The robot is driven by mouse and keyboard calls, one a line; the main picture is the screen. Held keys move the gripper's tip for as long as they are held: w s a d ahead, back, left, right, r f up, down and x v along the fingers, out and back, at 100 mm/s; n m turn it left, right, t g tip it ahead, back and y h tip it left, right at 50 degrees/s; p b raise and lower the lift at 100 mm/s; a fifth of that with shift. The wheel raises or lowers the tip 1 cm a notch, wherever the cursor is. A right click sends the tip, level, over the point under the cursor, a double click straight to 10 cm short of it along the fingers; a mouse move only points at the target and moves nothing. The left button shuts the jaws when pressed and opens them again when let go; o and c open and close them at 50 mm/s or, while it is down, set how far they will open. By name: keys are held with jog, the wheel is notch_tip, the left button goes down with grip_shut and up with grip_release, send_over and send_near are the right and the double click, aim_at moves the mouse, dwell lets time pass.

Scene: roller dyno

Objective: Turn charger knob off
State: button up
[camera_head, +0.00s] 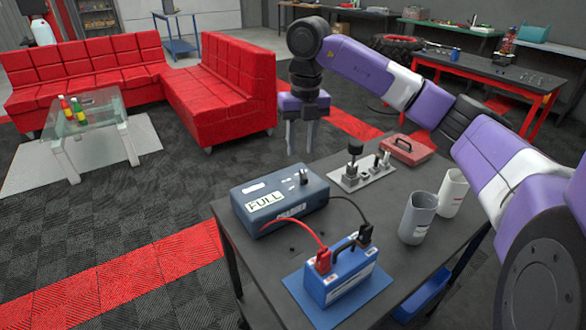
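The charger (280,213) is a grey-blue box on the dark table, with a label reading "FULL" on its front. A small dark knob-like part (304,177) shows on its top at the right; its setting is too small to read. A red and a black cable run from the charger to clamps on a blue battery (343,275). My gripper (302,148) points down behind the charger in the picture, clear of the knob. Its two fingers are apart with nothing between them.
A metal plate with black-topped parts (362,176), a red case (408,148), a grey cup (417,220) and a white cup (452,192) stand on the table (392,252). A red sofa (225,95) and a glass table (88,112) stand at the left.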

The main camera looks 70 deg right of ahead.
aim_at(304, 175)
jog(key=shift+s+d+g, duration=0.1)
jog(key=shift+s+g, duration=0.2)
jog(key=shift+s, duration=0.25)
jog(key=shift+f+m, duration=0.2)
jog(key=shift+m, duration=0.1)
notch_tip(304, 175, down, 7)
jog(key=shift+f, duration=0.2)
jog(key=shift+c, duration=0.3)
grip_shut()
